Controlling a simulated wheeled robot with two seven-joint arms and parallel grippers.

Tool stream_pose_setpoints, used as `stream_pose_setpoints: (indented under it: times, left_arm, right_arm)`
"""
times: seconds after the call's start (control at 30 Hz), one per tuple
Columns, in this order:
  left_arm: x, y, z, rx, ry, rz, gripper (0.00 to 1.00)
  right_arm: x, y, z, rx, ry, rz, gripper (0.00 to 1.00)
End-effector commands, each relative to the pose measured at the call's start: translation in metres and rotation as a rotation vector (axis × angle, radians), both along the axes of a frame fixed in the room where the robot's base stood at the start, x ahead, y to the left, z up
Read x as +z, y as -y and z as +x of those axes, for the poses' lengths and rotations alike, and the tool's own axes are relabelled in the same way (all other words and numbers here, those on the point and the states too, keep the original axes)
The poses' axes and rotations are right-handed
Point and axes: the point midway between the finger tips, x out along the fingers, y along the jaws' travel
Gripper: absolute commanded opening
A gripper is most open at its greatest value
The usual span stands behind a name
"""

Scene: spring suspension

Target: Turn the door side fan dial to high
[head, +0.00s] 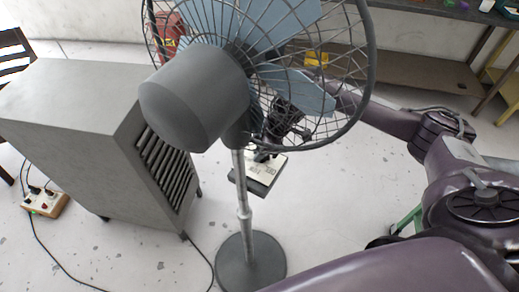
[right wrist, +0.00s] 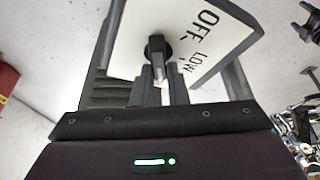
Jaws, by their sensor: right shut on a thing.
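The fan dial's pale panel (head: 262,168) stands behind the fan pole in the head view. In the right wrist view the panel (right wrist: 125,45) shows "OFF" and "LOW" on its right side; further lettering is partly hidden. The dark dial knob (right wrist: 156,47) has a light pointer directed toward the bottom of the picture. My right gripper (head: 265,148) is at the panel, partly hidden by the fan cage. In the right wrist view my right gripper (right wrist: 160,75) is shut on the knob, though its finger contact is hard to see. My left gripper is out of view.
The standing fan (head: 195,98) with its wire cage and pole (head: 243,195) is in front of the panel, close to my right arm. A grey vented cabinet (head: 75,110) stands left. A power strip (head: 45,202) and cables lie on the floor. A workbench (head: 455,8) is at the back right.

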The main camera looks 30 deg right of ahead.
Motion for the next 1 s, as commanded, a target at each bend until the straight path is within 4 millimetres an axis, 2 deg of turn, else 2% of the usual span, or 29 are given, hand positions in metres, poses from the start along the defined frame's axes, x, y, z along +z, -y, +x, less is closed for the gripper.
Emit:
stream_pose_setpoints:
  times: [0.27, 0.3, 0.43, 0.77, 0.87, 1.0]
  left_arm:
    - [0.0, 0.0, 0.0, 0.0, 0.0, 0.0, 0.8]
    - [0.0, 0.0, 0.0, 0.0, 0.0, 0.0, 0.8]
    - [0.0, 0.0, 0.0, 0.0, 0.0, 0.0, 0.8]
    - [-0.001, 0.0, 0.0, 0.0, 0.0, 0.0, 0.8]
    - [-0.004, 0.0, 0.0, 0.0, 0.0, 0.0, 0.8]
    - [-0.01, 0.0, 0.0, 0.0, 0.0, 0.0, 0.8]
  right_arm:
    - [0.001, 0.0, 0.001, -0.001, 0.002, 0.0, 0.0]
    - [0.001, 0.0, 0.001, -0.001, 0.003, 0.0, 0.17]
    - [0.001, 0.0, 0.001, -0.001, 0.002, -0.001, 0.34]
    - [0.003, 0.001, 0.0, 0.0, 0.002, 0.0, 0.35]
    - [0.012, 0.005, -0.001, 0.001, 0.004, 0.0, 0.35]
    - [0.034, 0.014, -0.005, 0.0, 0.006, -0.001, 0.35]
